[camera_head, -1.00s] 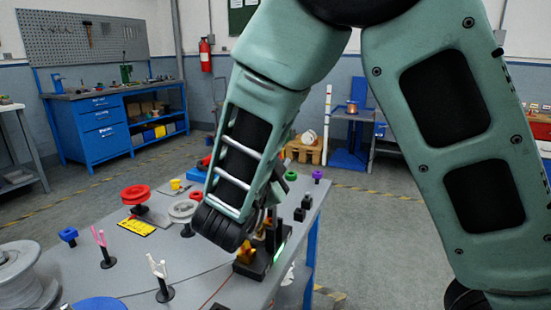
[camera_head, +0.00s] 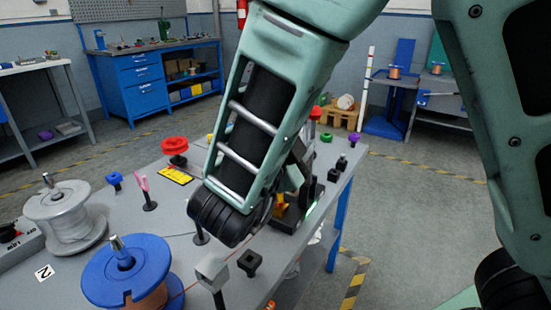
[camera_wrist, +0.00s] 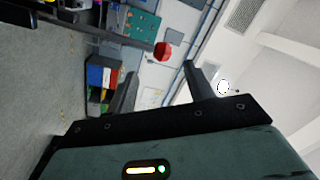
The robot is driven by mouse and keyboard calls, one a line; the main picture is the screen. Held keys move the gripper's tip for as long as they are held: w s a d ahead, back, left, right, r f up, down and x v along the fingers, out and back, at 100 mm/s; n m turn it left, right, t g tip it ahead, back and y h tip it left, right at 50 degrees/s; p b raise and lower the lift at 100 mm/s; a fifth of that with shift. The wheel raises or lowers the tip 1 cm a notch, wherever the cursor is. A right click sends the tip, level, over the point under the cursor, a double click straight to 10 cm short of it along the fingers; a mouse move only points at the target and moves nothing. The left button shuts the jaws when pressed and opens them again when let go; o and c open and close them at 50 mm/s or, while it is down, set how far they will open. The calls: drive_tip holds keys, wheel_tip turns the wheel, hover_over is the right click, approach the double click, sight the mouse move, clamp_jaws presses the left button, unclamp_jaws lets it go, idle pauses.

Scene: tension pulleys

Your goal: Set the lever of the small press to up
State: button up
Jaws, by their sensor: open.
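The small press (camera_head: 290,215) stands near the far right edge of the grey table, with a black base, a yellow part and a green light. My arm hides much of it. A red knob (camera_head: 316,112) on a grey rod shows above it and looks like the lever's end, pointing up. In the wrist view a grey bar with a round red knob (camera_wrist: 163,51) appears ahead, between the fingers in the picture. My gripper (camera_wrist: 160,70) is open and empty; its distance from the knob is unclear. In the head view the gripper is mostly hidden behind my arm.
A blue spool (camera_head: 125,268) and a grey spool (camera_head: 65,212) stand at the table's front left. A red pulley (camera_head: 174,146), black posts and small colored knobs stand around the press. The floor right of the table (camera_head: 410,230) is open.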

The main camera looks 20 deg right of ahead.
drive_tip(key=v, duration=0.9)
drive_tip(key=shift+b, duration=0.3)
drive_tip(key=shift+f, duration=0.1)
